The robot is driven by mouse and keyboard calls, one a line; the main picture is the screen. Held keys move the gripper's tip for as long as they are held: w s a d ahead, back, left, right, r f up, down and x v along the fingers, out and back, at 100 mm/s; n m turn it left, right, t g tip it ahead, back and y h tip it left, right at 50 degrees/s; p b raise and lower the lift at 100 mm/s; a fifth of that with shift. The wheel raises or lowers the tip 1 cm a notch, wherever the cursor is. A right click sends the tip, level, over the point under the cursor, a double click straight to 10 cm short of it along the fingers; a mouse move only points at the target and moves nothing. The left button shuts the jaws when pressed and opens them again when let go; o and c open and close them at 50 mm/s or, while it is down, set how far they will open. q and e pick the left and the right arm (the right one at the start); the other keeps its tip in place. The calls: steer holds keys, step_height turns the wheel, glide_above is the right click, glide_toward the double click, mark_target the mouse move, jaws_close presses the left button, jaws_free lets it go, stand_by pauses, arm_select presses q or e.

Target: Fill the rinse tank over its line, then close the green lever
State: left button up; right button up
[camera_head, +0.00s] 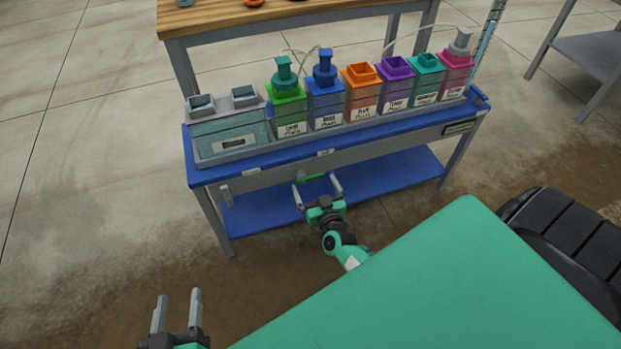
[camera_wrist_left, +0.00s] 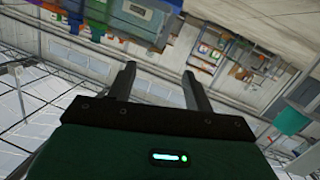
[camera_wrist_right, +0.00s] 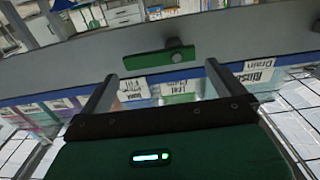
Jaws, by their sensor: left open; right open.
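The green lever (camera_head: 313,177) lies roughly level on the front rail of the blue skid. In the right wrist view the green lever (camera_wrist_right: 152,63) is just beyond the fingertips, with its round pivot at one end. My right gripper (camera_head: 318,188) is open around the lever's place and does not visibly grip it; its fingers also show in the wrist view (camera_wrist_right: 160,72). My left gripper (camera_head: 177,292) is open and empty, low at the left, away from the skid; its fingers show in the left wrist view (camera_wrist_left: 158,70). The rinse tank's line and liquid level are too small to tell.
A wooden-topped bench (camera_head: 225,18) is behind. Floor at left is clear.

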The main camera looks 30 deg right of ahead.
mark_target(311, 178)
arm_select(q)
steer(key=shift+w+a+r+t+b, duration=0.1)
steer(key=shift+w+a+r+t, duration=0.1)
steer(key=shift+w+r+t, duration=0.4)
steer(key=shift+w+a+r+t+b, duration=0.15)
steer(key=shift+r+t, duration=0.2)
steer(key=shift+r, duration=0.6)
steer(key=shift+w+a+r+t+b, duration=0.1)
steer(key=shift+w+a+r+t, duration=0.15)
steer(key=shift+r+t, duration=0.35)
arm_select(e)
steer(key=shift+x, duration=2.3)
arm_select(q)
steer(key=shift+r, duration=0.15)
